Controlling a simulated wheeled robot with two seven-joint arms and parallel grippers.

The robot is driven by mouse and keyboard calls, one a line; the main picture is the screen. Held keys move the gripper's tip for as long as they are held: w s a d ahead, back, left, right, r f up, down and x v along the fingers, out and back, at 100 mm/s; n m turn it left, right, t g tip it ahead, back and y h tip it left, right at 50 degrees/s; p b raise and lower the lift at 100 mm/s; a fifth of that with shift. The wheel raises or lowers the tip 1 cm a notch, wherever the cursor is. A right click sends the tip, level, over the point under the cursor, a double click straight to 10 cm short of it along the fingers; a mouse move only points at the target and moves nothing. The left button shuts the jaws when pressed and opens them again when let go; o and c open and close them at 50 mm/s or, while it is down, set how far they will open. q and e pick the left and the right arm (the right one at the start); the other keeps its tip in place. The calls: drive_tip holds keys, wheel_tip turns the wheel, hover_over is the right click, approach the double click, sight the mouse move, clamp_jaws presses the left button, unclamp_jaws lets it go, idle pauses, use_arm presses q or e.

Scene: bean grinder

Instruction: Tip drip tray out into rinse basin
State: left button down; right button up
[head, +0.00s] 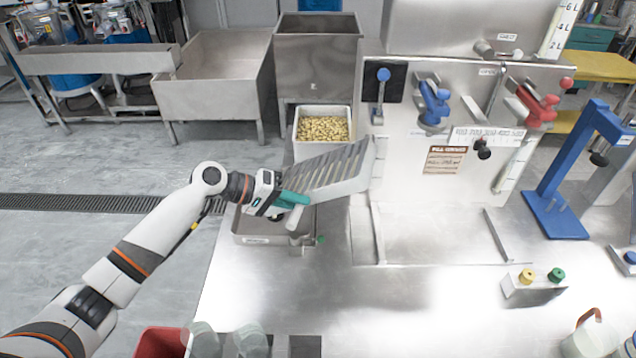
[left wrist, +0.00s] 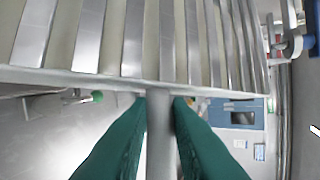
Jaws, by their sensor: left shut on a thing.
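The drip tray (head: 345,185) is a pale tray with a slatted metal grate, held in the air in front of the machine's left side. My left gripper (head: 291,200) is shut on its bar handle. In the left wrist view, the green fingers of my left gripper (left wrist: 160,115) are closed on both sides of the handle, and the slats of the drip tray (left wrist: 130,40) fill the top. The tray looks tilted. A steel basin (head: 262,240) with a small green valve, apparently the rinse basin, lies below the gripper, partly hidden by it. My right gripper is out of view.
A white bin of beans (head: 322,128) stands behind the tray. The steel machine (head: 430,190) with blue and red levers is to the right. A button box (head: 533,287), blue stand (head: 560,170) and red container (head: 160,342) are nearby. The front-middle counter is clear.

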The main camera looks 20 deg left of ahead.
use_arm(q)
drive_tip(key=shift+h+b, duration=0.7)
drive_tip(key=shift+b, duration=0.5)
drive_tip(key=shift+r, duration=0.1)
drive_tip(key=shift+a+r+p, duration=0.35)
drive_tip(key=shift+a+r, duration=0.2)
drive_tip(key=shift+r, duration=0.05)
idle(0.5)
